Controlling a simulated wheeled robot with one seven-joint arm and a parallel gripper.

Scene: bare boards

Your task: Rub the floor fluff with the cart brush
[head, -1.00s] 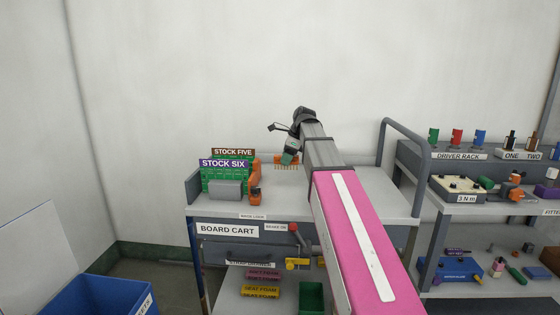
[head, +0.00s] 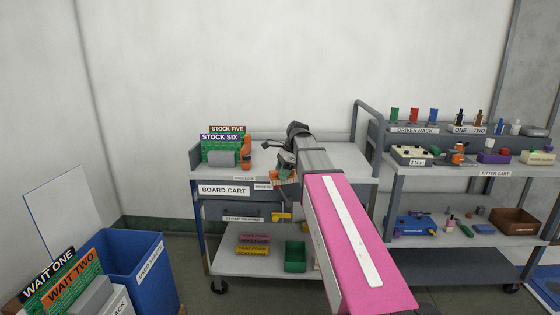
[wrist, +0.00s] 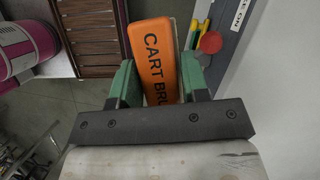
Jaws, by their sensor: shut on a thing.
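The cart brush (wrist: 153,58) is an orange block lettered "CART BRU…", the rest of the word hidden. My gripper (wrist: 157,78) is shut on it, with a green finger on each side. In the head view my gripper (head: 286,164) is at the front of the board cart's top, and a little of the orange brush (head: 281,176) shows below it. I cannot tell there whether the brush touches the cart. I cannot make out any floor fluff in either view.
A blue bin (head: 142,270) stands at left. The fitter cart (head: 450,173) is at right. Some floor between the blue bin and board cart is bare.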

